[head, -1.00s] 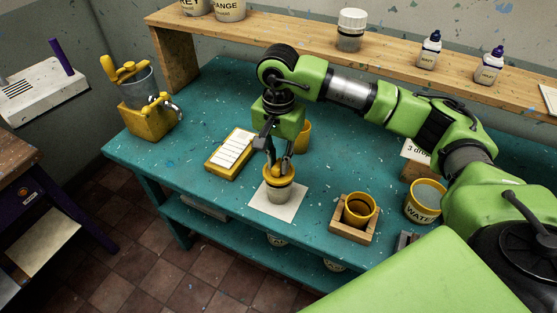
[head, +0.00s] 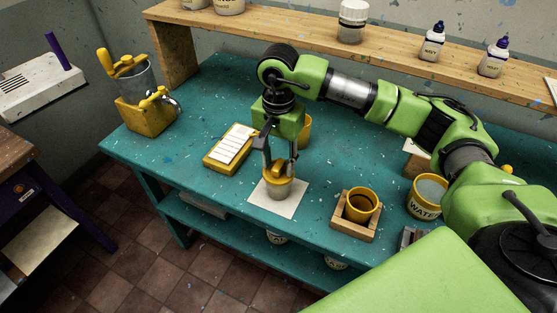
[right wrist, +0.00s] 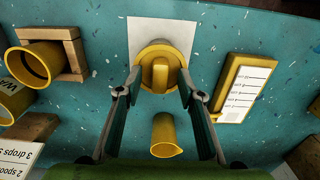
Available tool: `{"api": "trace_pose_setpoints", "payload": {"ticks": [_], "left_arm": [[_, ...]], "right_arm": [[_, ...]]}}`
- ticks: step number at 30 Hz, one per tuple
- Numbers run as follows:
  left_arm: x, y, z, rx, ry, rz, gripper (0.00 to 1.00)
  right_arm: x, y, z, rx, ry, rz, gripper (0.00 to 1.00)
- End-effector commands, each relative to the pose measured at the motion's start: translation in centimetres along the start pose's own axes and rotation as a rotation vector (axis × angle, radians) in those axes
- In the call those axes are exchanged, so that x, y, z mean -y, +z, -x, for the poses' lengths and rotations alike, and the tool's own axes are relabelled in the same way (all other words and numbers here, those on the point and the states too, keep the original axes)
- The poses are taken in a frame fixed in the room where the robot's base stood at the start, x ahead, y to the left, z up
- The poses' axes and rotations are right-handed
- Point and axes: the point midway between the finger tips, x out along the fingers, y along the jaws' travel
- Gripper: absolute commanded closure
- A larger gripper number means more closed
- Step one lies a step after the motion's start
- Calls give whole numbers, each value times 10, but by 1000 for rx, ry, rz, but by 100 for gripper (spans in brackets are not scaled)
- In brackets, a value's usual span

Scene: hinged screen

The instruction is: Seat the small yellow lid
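The small yellow lid (head: 277,175) with its raised grip sits on top of a small pale pot (head: 278,190), which stands on a white sheet (head: 296,204). From above, in the right wrist view, the lid (right wrist: 160,68) covers the pot's mouth. I cannot tell whether it is fully down. My right gripper (head: 280,168) points down over the lid. Its fingers are open, one on each side of the lid's grip and apart from it, as the right wrist view also shows (right wrist: 160,76). My left gripper is not in view.
A yellow cup (right wrist: 165,136) stands just behind the pot. A yellow-framed card (head: 232,147) lies to the left. A wooden holder with a yellow cup (head: 361,205) and the water tub (head: 427,195) are to the right. A wooden shelf (head: 300,38) runs along the back.

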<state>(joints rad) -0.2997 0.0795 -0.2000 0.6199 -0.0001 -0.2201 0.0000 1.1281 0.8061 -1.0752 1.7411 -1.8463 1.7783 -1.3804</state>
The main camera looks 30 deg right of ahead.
Motion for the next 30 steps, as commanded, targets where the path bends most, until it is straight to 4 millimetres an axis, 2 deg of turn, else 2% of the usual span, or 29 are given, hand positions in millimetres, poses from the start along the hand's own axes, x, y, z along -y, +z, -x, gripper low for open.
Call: {"api": "trace_pose_setpoints", "payload": {"ticks": [2,3,4,16,30], "left_arm": [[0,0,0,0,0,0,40],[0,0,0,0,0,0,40],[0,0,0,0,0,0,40],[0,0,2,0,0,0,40],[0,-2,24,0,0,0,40]], "right_arm": [[0,0,0,0,0,0,65],[0,0,0,0,0,0,62],[0,0,0,0,0,0,54],[0,0,2,0,0,0,54],[0,0,47,0,-1,1,54]]}}
